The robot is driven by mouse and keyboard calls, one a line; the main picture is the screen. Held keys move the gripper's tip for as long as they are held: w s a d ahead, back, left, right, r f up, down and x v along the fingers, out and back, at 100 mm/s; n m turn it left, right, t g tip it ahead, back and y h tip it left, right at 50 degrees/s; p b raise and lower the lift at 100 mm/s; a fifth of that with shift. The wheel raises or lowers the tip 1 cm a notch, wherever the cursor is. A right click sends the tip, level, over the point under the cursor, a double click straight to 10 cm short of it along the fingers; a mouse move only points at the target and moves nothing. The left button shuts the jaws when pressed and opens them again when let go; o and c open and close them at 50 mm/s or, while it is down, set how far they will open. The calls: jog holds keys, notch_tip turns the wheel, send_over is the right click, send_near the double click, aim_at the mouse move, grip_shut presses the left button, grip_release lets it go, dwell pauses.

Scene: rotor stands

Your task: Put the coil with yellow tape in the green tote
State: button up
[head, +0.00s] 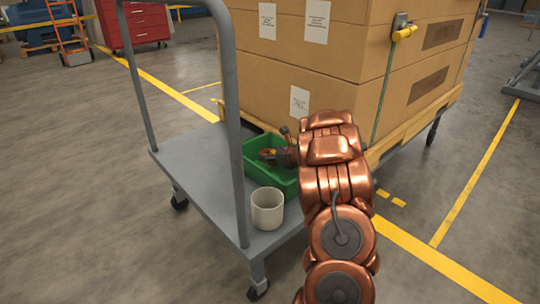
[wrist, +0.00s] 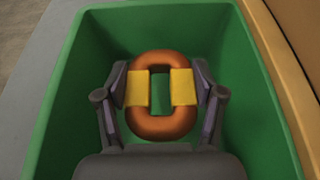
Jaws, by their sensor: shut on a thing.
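The coil with yellow tape (wrist: 162,122) is an orange-brown oval ring with a yellow band on each long side. My gripper (wrist: 162,88) is shut on it across the two taped sides in the wrist view. The green tote (wrist: 75,75) surrounds the coil and the fingers in that view. In the head view the green tote (head: 290,190) stands on a grey cart, and the coil (head: 267,154) shows at its opening. My gripper (head: 285,150) is partly hidden by my copper arm there. I cannot tell whether the coil touches the tote's floor.
The grey cart (head: 195,160) has an upright tube handle at its left. A white cup (head: 267,209) stands on the cart in front of the tote. Large cardboard boxes (head: 330,70) on a pallet rise close behind the tote. The cart's left part is clear.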

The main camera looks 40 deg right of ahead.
jog(key=shift+f+b, duration=0.4)
jog(key=shift+b, duration=0.15)
jog(key=o, duration=1.5)
jog(key=shift+c, duration=0.2)
jog(key=shift+r, duration=0.15)
jog(key=r+p, duration=0.1)
jog(key=p, duration=0.1)
jog(key=shift+r+p, duration=0.3)
jog(key=shift+p, duration=0.05)
jog(key=p+v, duration=0.2)
jog(key=v, duration=1)
jog(key=shift+f, duration=0.35)
